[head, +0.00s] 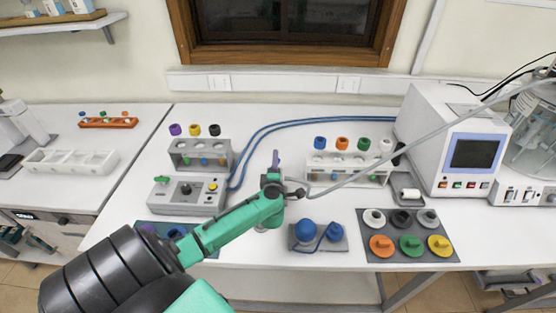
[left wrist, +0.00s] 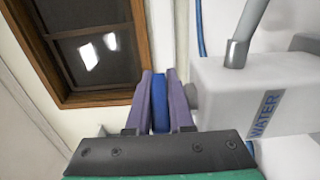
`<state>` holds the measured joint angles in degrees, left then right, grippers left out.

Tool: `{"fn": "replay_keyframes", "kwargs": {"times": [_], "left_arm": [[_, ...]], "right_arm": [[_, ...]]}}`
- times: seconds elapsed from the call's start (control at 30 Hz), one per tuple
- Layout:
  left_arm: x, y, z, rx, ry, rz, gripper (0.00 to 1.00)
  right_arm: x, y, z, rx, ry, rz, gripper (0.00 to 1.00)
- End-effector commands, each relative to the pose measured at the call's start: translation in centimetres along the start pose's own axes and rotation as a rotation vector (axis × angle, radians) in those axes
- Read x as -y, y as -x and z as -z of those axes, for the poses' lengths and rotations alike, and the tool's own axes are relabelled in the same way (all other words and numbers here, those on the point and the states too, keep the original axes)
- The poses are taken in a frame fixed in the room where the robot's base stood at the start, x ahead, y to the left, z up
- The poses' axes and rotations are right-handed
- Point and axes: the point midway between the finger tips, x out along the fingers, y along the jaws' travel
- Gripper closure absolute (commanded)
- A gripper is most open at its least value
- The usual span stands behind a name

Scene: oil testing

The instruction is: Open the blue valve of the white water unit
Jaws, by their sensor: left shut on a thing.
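The white water unit (left wrist: 225,95), with a blue "WATER" label and a metal tube on top, fills the right of the left wrist view. The blue valve (left wrist: 158,103) stands upright at its left side, between the two purple fingers of my left gripper (left wrist: 160,100). The fingers are shut on the valve, one on each side. In the head view, my left gripper (head: 275,160) is over the middle of the bench, and I cannot make out the valve. My right gripper is not in view.
A grey hose (head: 450,115) crosses the right side above the bench. A rack with colored caps (head: 347,170) stands right of my gripper, and another rack (head: 200,155) left.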

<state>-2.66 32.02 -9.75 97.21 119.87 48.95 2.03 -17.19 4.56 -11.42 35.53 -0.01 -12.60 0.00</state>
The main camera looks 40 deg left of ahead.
Motion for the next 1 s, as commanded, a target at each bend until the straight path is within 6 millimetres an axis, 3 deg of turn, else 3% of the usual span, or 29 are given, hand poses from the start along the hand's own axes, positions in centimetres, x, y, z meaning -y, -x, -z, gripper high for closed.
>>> {"fn": "replay_keyframes", "kwargs": {"times": [0.5,1.0], "left_arm": [[-0.1,0.1,1.1,-0.356,0.0,-0.002,1.0],[-0.2,0.1,1.4,-0.418,-0.002,-0.007,1.0]], "right_arm": [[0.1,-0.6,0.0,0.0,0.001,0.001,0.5],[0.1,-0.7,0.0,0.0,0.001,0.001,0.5]]}}
